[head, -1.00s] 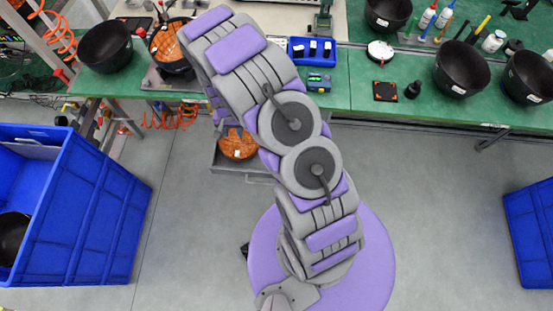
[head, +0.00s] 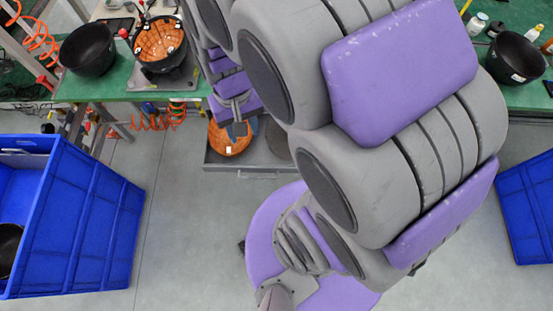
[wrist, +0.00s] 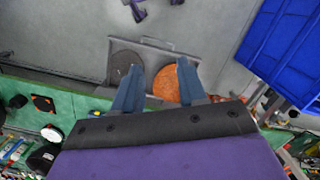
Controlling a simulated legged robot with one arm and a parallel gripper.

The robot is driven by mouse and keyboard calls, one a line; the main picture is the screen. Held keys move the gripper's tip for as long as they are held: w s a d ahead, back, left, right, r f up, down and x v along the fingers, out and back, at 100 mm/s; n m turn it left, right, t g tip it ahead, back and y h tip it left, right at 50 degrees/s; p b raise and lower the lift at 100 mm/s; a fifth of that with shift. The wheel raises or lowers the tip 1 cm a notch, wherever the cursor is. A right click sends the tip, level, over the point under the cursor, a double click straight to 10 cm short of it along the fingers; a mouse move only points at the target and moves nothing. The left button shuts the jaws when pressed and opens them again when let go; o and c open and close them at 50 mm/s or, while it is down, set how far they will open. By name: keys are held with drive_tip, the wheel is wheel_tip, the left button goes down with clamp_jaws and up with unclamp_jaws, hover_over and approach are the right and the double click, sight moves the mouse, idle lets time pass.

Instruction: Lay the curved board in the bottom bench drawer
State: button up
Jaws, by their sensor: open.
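The curved board, an orange rounded piece (head: 229,139), lies in the left part of the open grey bench drawer (head: 268,168) below the bench. In the wrist view the board (wrist: 166,84) is on the right side of the drawer, partly hidden behind a finger. A dark grey round disc (wrist: 123,64) lies on the drawer's other side. My gripper (wrist: 157,87) has its two blue fingers spread apart over the drawer, with nothing between them. Another orange board (head: 158,40) sits in a black bowl on the bench.
The green bench (head: 125,85) runs above the drawer, with a black bowl (head: 88,50) at left and another (head: 516,57) at right. Blue crates stand at left (head: 85,215) and right (head: 528,205). The grey floor between is clear.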

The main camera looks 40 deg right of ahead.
drive_tip(key=s+r+n, duration=0.2)
drive_tip(key=s+r, duration=0.2)
drive_tip(key=s, duration=0.9)
drive_tip(key=shift+d+r, duration=0.15)
drive_tip(key=shift+w, duration=0.1)
